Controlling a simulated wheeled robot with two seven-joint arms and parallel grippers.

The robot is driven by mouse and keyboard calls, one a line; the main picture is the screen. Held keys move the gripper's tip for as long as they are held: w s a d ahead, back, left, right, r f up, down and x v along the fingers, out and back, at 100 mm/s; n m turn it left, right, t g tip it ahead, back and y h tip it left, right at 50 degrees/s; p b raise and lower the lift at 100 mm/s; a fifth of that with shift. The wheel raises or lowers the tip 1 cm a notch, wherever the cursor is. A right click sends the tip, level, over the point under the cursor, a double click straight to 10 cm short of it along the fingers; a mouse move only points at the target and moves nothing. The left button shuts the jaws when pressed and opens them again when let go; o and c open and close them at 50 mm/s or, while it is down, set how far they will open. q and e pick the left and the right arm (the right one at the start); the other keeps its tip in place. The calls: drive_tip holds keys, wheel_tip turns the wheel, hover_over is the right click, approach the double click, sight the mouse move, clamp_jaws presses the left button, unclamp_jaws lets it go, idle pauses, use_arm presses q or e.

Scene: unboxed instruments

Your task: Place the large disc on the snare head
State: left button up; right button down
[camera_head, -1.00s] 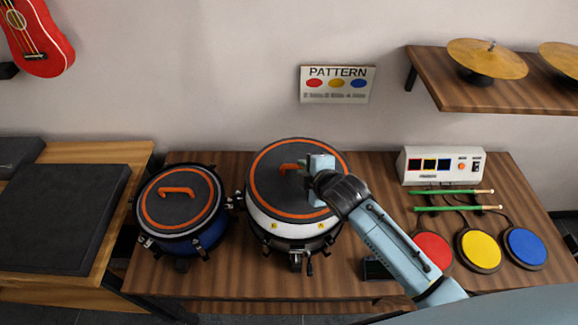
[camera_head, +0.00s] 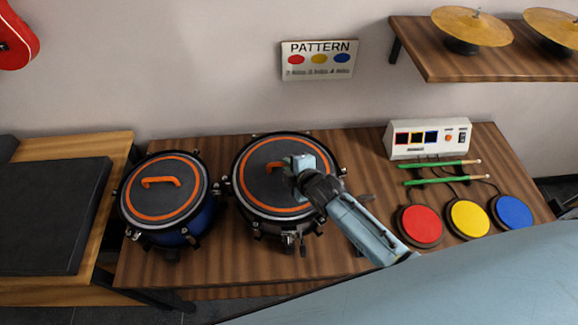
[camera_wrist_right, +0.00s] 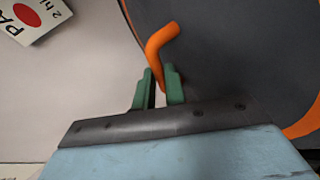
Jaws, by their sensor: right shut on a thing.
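The large disc (camera_head: 256,195) is dark grey with an orange ring and an orange handle (camera_head: 275,167). It lies over the head of the snare drum (camera_head: 287,231), inside the black rim, and covers the head. I cannot tell whether it touches the head all round. My right gripper (camera_head: 292,167) is shut on the disc's handle. In the right wrist view, the green fingertips (camera_wrist_right: 159,92) close around one end of the orange handle (camera_wrist_right: 161,42), with the grey disc (camera_wrist_right: 226,60) behind. My left gripper is out of view.
To the left stands a blue drum (camera_head: 202,222) with a smaller grey disc (camera_head: 146,200) on it. Red (camera_head: 421,225), yellow (camera_head: 468,219) and blue (camera_head: 514,212) pads, green sticks (camera_head: 435,182) and a white control box (camera_head: 428,139) are on the right. A cymbal shelf (camera_head: 420,58) hangs above.

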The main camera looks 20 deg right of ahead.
drive_tip(key=shift+r, duration=0.1)
drive_tip(key=c, duration=1.5)
unclamp_jaws()
drive_tip(key=shift+f, duration=0.2)
drive_tip(key=shift+o, duration=0.2)
drive_tip(key=shift+r, duration=0.25)
drive_tip(key=p+v, duration=0.1)
drive_tip(key=v, duration=1.1)
drive_tip(key=shift+f, duration=0.1)
